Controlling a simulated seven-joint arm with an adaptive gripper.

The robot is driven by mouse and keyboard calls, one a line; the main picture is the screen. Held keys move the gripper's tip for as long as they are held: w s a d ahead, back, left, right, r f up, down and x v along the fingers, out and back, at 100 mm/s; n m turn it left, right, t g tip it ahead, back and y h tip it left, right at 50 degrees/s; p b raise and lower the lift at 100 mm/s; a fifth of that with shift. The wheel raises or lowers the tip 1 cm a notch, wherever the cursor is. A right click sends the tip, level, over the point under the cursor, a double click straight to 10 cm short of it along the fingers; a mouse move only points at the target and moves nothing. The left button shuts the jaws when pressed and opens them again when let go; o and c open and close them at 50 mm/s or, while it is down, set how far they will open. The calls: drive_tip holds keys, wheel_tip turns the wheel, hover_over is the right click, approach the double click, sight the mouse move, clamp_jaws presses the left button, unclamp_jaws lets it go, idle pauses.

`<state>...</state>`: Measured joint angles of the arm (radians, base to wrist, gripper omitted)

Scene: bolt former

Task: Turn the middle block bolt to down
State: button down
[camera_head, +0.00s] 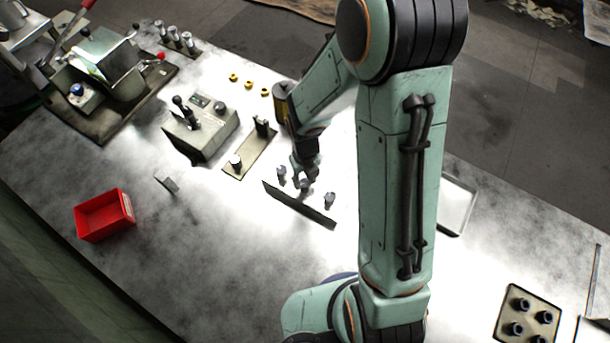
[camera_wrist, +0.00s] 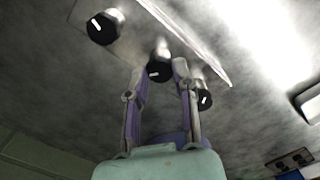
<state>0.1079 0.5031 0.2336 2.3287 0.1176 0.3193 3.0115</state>
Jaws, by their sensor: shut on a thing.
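Three bolts with pale stems stand in a row by a thin dark plate in the head view: the left bolt (camera_head: 281,174), the middle block bolt (camera_head: 304,184) and the right bolt (camera_head: 330,200). In the wrist view the ends look like black caps with a white mark. The middle bolt (camera_wrist: 158,70) has a nearly level mark. The left cap's (camera_wrist: 103,27) mark is slanted, the right cap's (camera_wrist: 204,98) near upright. My gripper (camera_wrist: 159,72) has its fingers on both sides of the middle bolt, shut on it. In the head view my gripper (camera_head: 304,174) partly hides this bolt.
The thin plate (camera_head: 300,206) runs along the bolts. A grey control box (camera_head: 201,130) with a lever and a small plate with a knob (camera_head: 237,164) stand left. A red bin (camera_head: 104,215) is farther left. My arm covers the table right of the bolts.

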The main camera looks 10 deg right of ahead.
sight(305, 183)
drive_tip(key=c, duration=0.9)
unclamp_jaws()
wheel_tip(305, 183, up, 12)
drive_tip(key=shift+r, duration=0.1)
